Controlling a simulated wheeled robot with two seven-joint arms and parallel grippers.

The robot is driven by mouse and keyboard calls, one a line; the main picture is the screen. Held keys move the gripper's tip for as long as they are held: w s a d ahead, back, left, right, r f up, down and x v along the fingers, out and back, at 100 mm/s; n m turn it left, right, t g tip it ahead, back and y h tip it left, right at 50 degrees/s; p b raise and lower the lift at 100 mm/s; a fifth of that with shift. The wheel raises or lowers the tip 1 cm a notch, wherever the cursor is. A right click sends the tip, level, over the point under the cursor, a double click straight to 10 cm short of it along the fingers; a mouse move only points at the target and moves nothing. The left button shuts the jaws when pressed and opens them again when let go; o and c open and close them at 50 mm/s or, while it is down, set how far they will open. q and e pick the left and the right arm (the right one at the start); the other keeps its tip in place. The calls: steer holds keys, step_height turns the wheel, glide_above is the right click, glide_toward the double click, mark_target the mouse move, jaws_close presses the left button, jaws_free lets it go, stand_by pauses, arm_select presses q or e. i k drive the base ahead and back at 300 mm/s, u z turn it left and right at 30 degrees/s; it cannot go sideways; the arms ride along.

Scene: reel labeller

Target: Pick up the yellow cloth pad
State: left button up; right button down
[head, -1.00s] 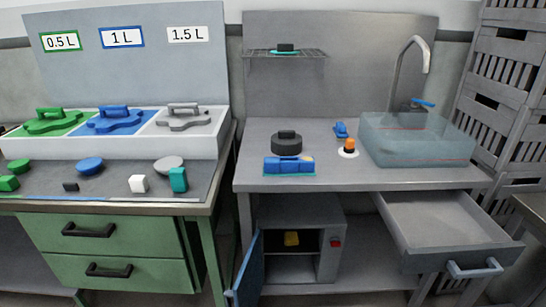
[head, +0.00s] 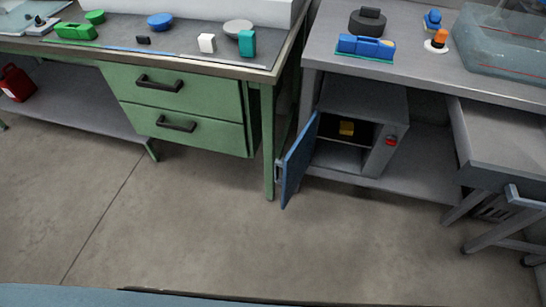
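A small yellow block-like thing (head: 346,128), which looks like the yellow cloth pad, lies on the inner shelf of a small grey cabinet (head: 368,100) under the right-hand bench. The cabinet's blue door (head: 298,162) stands open, swung out to the left, so the yellow thing shows from the front. It is too small in the picture to make out its texture. Neither of my grippers is in view.
A red knob (head: 391,140) sits on the cabinet's right front. A grey drawer (head: 505,140) is pulled out at the right. The green drawer unit (head: 180,105) at the left is shut. The grey floor (head: 230,225) in front is clear.

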mark_target(346, 127)
steer(key=u, duration=1.75)
steer(key=i, duration=1.5)
steer(key=z, duration=3.1)
